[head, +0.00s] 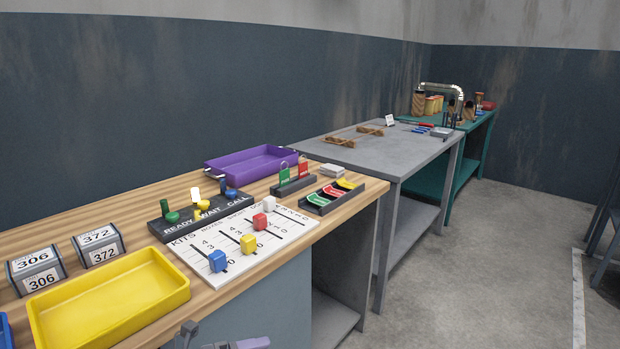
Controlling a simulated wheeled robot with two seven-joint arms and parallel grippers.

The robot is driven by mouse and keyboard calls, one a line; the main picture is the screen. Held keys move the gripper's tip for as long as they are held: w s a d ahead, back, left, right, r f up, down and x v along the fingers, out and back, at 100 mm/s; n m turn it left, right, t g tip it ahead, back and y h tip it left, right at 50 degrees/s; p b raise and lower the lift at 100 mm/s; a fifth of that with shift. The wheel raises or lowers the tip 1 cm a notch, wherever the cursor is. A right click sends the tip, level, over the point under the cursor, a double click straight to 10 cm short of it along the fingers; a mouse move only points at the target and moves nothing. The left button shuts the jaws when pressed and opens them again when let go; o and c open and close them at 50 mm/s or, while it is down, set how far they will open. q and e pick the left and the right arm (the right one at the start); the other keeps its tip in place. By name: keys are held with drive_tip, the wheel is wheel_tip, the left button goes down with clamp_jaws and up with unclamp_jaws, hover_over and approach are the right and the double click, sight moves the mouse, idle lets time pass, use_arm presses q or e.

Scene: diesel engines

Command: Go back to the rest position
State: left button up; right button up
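Part of my own arm or gripper shows at the bottom edge of the head view, left of centre, as a small dark grey piece and a lilac-grey piece. It is in front of the wooden bench (290,256) and cut off by the frame. I take it for my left gripper (215,341), but its fingertips cannot be made out, nor whether it holds anything. My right gripper is not in view.
The wooden bench holds a yellow tray (110,304), number blocks (35,270), a purple tray (250,165), a kits board (238,238) with coloured blocks, and a black card holder (331,197). A grey table (385,150) and green table (475,128) stand beyond.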

use_arm(q)
drive_tip(key=s+a+f+n+t+y, duration=0.1)
drive_tip(key=s+a+f+n+y, duration=0.25)
drive_tip(key=f+n, duration=0.4)
drive_tip(key=s+a+f+n+t+y, duration=0.1)
drive_tip(key=s+a+f+n+y, duration=0.35)
drive_tip(key=f, duration=0.45)
drive_tip(key=s+a+f+n+y, duration=0.25)
drive_tip(key=s+f+n, duration=0.25)
drive_tip(key=f+n, duration=0.35)
drive_tip(key=s+f+n+g+y, duration=0.1)
drive_tip(key=s+f+n+g, duration=0.1)
drive_tip(key=s, duration=0.8)
drive_tip(key=s+f+n+g+y, duration=0.1)
drive_tip(key=s+f+n+g, duration=0.2)
drive_tip(key=s, duration=0.8)
drive_tip(key=s+f+n+g+y, duration=0.2)
drive_tip(key=s+f+g, duration=0.2)
drive_tip(key=s, duration=0.7)
drive_tip(key=shift+s+a+f+n+g, duration=0.25)
drive_tip(key=shift+a+f+n+g, duration=0.15)
drive_tip(key=shift+f, duration=0.3)
drive_tip(key=shift+w, duration=0.1)
